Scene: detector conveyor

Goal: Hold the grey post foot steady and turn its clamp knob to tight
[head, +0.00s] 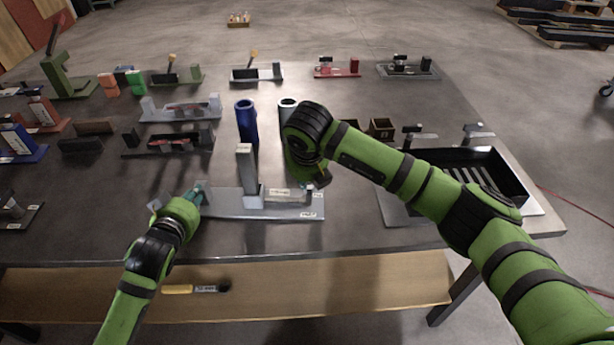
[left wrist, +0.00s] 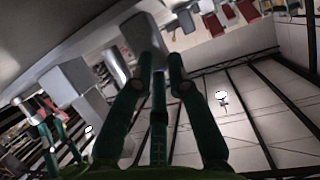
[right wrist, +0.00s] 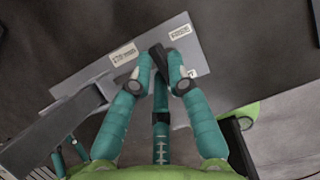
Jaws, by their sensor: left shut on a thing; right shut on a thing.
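The grey post foot (head: 228,204) lies near the table's front edge, with an upright grey post (head: 246,168) on it. My left gripper (head: 199,191) is shut on the foot's left end. In the left wrist view its fingers (left wrist: 161,65) close on a grey block (left wrist: 146,34). My right gripper (head: 309,186) points down at the foot's right end. In the right wrist view its fingers (right wrist: 159,68) are shut on the dark clamp knob (right wrist: 157,54), beside two white labels on the foot (right wrist: 98,72). The labels are too small to read surely.
A blue cylinder (head: 246,122) and a grey one (head: 287,108) stand just behind the foot. A black tray (head: 478,158) sits at the right, near my right forearm. Several fixtures fill the table's left and back. A yellow-handled brush (head: 190,289) lies on the lower shelf.

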